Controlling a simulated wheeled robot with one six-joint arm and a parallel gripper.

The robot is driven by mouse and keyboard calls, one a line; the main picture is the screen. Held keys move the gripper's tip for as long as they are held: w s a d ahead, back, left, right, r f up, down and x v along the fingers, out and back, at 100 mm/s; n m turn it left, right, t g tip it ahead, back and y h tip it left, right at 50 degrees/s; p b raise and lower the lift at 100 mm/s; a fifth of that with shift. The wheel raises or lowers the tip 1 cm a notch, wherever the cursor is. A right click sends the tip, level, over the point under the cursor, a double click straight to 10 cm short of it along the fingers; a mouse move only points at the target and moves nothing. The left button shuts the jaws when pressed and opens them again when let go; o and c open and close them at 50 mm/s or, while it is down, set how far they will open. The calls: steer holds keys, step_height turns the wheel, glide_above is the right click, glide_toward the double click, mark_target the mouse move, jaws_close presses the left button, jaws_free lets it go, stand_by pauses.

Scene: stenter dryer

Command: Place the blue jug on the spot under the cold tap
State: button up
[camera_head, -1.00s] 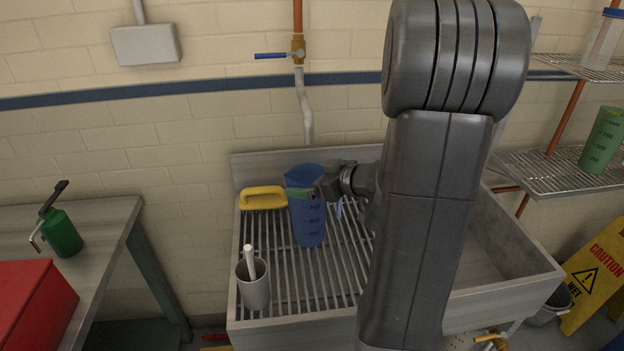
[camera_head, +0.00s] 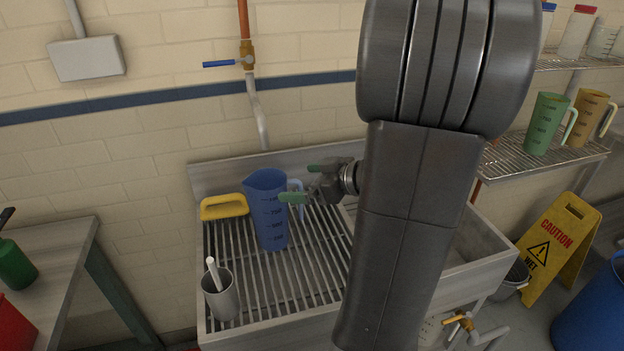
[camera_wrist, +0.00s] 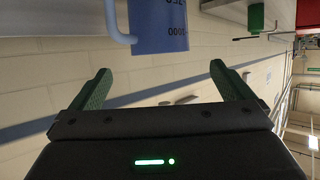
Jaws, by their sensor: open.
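The blue jug (camera_head: 267,215) stands upright on the slatted rack of the sink, its pale blue handle facing right toward my gripper. The cold tap (camera_head: 246,56), with a blue lever, is on the wall above; its grey outlet pipe (camera_head: 260,115) ends above and behind the jug in the head view. My gripper (camera_head: 305,183) is open and empty, right of the jug near its handle. In the wrist view the jug (camera_wrist: 163,28) and handle lie beyond the spread green fingers (camera_wrist: 160,70). The spot itself cannot be made out.
A yellow-handled item (camera_head: 223,207) lies left of the jug. A grey cup (camera_head: 221,298) with a white stick stands at the rack's front left. A shelf (camera_head: 510,160) at right holds a green jug (camera_head: 546,122) and a tan jug (camera_head: 592,117). A yellow caution sign (camera_head: 560,240) stands on the floor.

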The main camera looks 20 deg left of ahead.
steer(key=shift+v, duration=0.9)
